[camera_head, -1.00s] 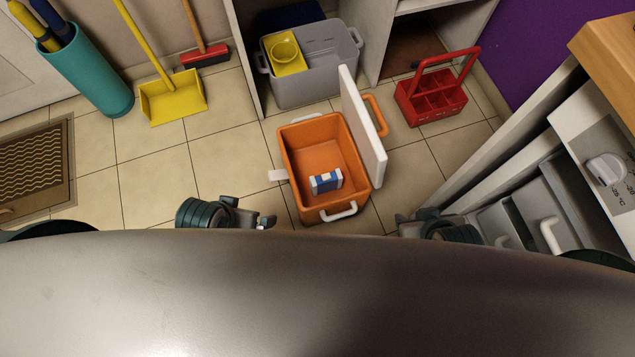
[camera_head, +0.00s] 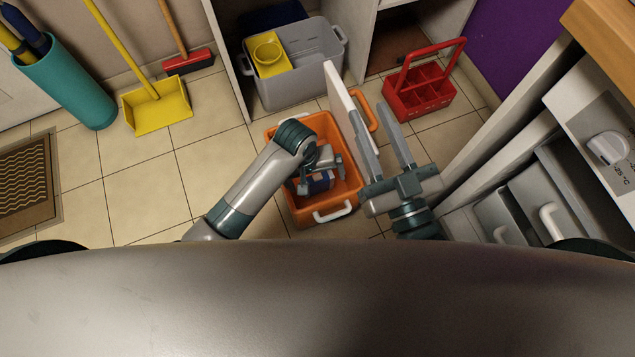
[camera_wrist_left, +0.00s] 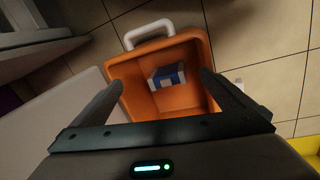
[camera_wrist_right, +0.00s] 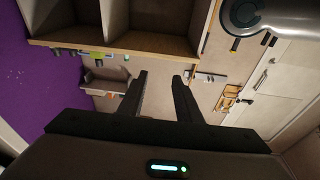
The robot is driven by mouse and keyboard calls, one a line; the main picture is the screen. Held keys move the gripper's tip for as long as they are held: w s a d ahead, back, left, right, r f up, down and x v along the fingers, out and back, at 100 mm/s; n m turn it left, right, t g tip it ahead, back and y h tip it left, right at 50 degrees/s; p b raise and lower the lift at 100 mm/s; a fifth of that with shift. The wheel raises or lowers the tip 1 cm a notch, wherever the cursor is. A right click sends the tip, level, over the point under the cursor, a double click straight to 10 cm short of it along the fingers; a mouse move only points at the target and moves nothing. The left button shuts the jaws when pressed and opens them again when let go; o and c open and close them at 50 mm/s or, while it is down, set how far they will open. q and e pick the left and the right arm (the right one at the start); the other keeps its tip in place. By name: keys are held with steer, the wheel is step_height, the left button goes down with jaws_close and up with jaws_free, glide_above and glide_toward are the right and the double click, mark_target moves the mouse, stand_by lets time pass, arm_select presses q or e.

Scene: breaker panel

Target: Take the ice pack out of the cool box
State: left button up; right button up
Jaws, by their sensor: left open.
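The orange cool box (camera_head: 343,199) stands open on the floor, its white lid (camera_head: 337,92) upright along its right side. The blue and white ice pack (camera_head: 318,184) lies inside on the bottom, partly hidden by my left gripper (camera_head: 320,178) in the head view. In the left wrist view the ice pack (camera_wrist_left: 167,76) shows whole between the spread fingers, inside the cool box (camera_wrist_left: 128,72). My left gripper is open and empty above the box, apart from the pack. My right gripper (camera_head: 380,122) is open and empty, raised right of the box near the lid.
A grey tub (camera_head: 295,88) with a yellow container stands behind the box. A red carrier (camera_head: 420,95) is at the back right. Open drawers (camera_head: 535,205) stand at the right.

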arm_select(q)
steer(key=w+f+n+y, duration=0.1)
steer(key=w+n+y, duration=0.1)
steer(key=w, duration=0.4)
arm_select(e)
steer(key=s+r+t+y, duration=0.2)
steer(key=s+r+t, duration=0.3)
steer(key=r, duration=0.5)
steer(key=shift+s+a+m, duration=0.15)
steer(key=shift+s+m, duration=0.15)
arm_select(q)
steer(key=shift+d+f, duration=0.1)
steer(key=shift+f, duration=0.05)
arm_select(e)
steer(key=shift+t, duration=0.3)
